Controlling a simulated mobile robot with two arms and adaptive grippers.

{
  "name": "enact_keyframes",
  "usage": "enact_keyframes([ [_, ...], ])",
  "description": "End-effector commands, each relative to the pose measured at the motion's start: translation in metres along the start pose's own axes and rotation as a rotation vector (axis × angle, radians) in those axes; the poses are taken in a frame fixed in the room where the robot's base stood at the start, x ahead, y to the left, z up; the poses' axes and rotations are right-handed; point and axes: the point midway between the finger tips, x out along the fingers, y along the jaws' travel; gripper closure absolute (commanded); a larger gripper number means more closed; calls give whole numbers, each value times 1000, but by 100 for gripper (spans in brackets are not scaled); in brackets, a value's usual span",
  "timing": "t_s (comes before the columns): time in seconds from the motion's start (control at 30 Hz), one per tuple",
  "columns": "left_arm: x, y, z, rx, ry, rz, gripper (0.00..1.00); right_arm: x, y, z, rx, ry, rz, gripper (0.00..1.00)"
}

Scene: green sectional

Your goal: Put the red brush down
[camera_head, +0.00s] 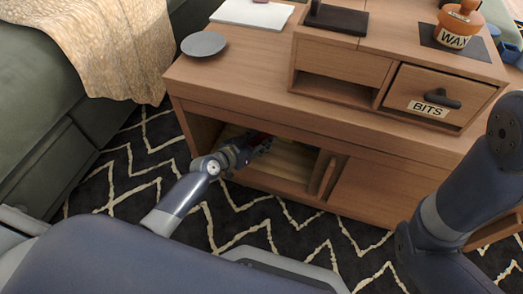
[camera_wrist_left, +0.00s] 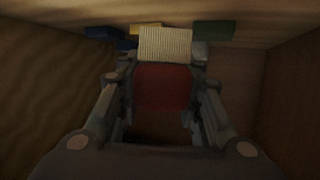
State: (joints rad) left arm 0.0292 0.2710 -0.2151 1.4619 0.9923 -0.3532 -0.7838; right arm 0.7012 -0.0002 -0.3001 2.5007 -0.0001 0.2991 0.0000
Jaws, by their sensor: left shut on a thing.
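My left gripper (camera_head: 262,147) reaches into the open lower compartment of the wooden cabinet (camera_head: 205,92). A little red of the brush (camera_head: 266,139) shows at its fingers in the head view; the rest is hidden there. In the left wrist view the fingers (camera_wrist_left: 163,95) are shut on the red brush (camera_wrist_left: 163,84), one on each side of it. A pale ribbed block (camera_wrist_left: 166,43), perhaps its bristles, shows just beyond the red part. I cannot tell whether the brush touches the compartment floor. My right arm shows at the right, but its gripper is out of view.
The compartment's wooden walls (camera_wrist_left: 292,95) stand on both sides of the gripper. Dim blue, yellow and green (camera_wrist_left: 214,30) things lie deeper inside. A sliding door (camera_head: 375,190) covers the right part. A grey plate (camera_head: 203,44) and a drawer labelled BITS (camera_head: 415,88) are above.

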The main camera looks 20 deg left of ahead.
Motion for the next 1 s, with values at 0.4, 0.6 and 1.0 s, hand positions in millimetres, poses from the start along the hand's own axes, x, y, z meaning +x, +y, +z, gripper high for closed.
enact_keyframes([
  [0.4,15,0,34,0,2,-1,93,-30,-6,-10,0,0,0,60],
  [0.6,15,-1,35,2,2,-1,93,-30,-6,-10,0,-1,-1,60],
  [1.0,16,0,38,1,1,0,47,-33,-7,-11,0,0,-1,60],
])
